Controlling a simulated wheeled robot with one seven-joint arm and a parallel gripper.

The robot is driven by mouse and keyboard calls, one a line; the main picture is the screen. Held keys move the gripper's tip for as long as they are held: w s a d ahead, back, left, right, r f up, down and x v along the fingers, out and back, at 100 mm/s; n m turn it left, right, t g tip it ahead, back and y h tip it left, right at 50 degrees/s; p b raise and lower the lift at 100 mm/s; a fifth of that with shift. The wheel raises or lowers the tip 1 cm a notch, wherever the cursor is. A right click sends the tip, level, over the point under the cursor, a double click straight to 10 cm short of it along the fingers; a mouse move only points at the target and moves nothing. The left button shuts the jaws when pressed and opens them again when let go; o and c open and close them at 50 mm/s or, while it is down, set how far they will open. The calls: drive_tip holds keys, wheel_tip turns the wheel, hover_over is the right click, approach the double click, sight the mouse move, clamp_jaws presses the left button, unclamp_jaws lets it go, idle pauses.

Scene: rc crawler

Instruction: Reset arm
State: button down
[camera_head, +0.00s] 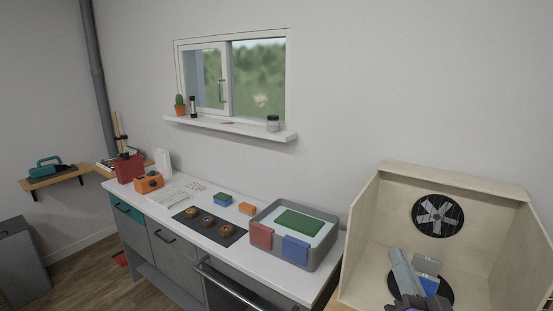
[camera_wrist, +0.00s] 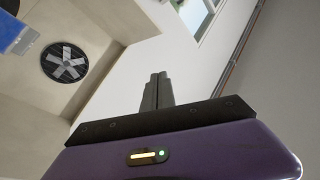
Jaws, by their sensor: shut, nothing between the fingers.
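My gripper (camera_wrist: 157,78) shows in the wrist view with its two dark fingers side by side and touching. It is shut, with nothing between the fingertips. The fingers point up past the edge of the wooden booth, with the pale wall and the window behind them. In the head view, a dark purple part at the bottom right, in front of the booth, looks like the end of my arm. The fingers cannot be made out clearly there.
An open wooden booth (camera_head: 372,240) with a black fan (camera_head: 438,216) stands at right; a blue-and-grey object (camera_head: 429,286) is inside. The white counter (camera_head: 185,188) holds a grey tray (camera_head: 287,262), a dark mat (camera_head: 232,239) and small boxes. The window (camera_head: 258,80) is above.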

drive_tip(key=s+a+f+n+g+b, duration=0.1)
drive_tip(key=s+f, duration=0.5)
drive_tip(key=s, duration=0.7)
drive_tip(key=s+f+n+g+b, duration=0.1)
drive_tip(key=s+f+n+g, duration=0.2)
drive_tip(key=s+f, duration=0.4)
drive_tip(key=s+a+f+n+g+b, duration=0.1)
drive_tip(key=s+f, duration=0.6)
drive_tip(key=s, duration=1.3)
drive_tip(key=shift+a+n+g, duration=0.3)
drive_tip(key=shift+n+g, duration=0.2)
drive_tip(key=shift+f, duration=0.1)
